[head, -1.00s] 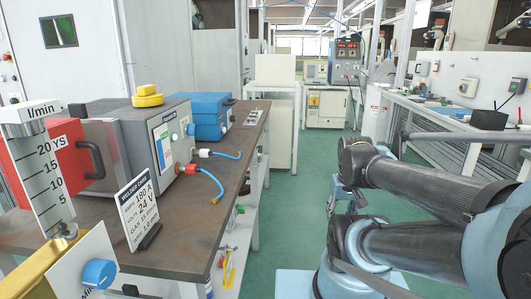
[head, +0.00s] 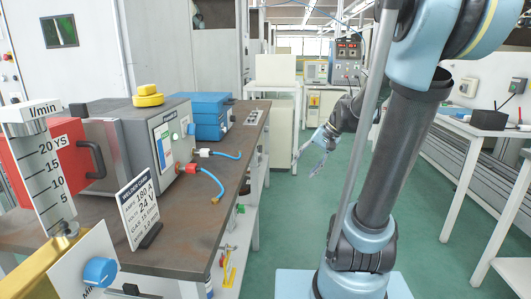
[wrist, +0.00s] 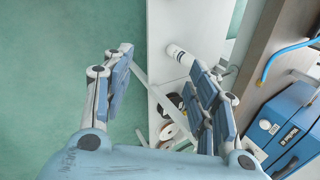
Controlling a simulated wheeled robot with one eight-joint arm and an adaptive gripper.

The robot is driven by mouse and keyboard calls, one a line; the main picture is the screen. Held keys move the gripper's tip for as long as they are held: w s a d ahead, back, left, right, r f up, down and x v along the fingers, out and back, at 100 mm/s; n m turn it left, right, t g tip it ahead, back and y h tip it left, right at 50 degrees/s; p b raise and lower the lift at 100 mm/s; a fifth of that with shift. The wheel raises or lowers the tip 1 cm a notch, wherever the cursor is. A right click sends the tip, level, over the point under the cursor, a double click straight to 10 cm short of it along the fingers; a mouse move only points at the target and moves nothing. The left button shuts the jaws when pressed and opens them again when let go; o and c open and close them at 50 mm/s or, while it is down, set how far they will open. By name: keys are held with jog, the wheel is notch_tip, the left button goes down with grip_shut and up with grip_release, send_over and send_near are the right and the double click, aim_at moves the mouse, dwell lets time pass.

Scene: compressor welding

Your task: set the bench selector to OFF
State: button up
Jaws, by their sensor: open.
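No part that I can name for certain as the bench selector shows. A blue round knob (head: 99,271) sits on a white plate at the lower left of the head view, below the flow scale; its setting is not readable. A small strip with dark fittings (head: 255,117) lies at the bench's far right edge, too small to read. My gripper (head: 308,168) hangs in the aisle right of the bench (head: 190,215), apart from it. In the wrist view my gripper (wrist: 150,55) is open with nothing between its fingers.
On the bench stand a grey welder unit (head: 160,140), blue boxes (head: 207,117), a red box (head: 55,160) and a data card (head: 137,210). Lower shelves (wrist: 165,60) hold spools. The green aisle floor (head: 275,215) is clear.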

jog(key=w+a+r+m+y, duration=0.1)
jog(key=w+a+r+y, duration=0.15)
jog(key=w, duration=0.85)
jog(key=m+y, duration=0.2)
jog(key=y, duration=0.8)
send_near(260, 149)
jog(key=w+a, duration=0.1)
jog(key=a, duration=0.6)
jog(key=shift+a+g, duration=0.25)
jog(key=shift+g, duration=0.05)
jog(key=shift+w+r+h, duration=0.1)
jog(key=shift+h, duration=0.15)
jog(key=c, duration=1.1)
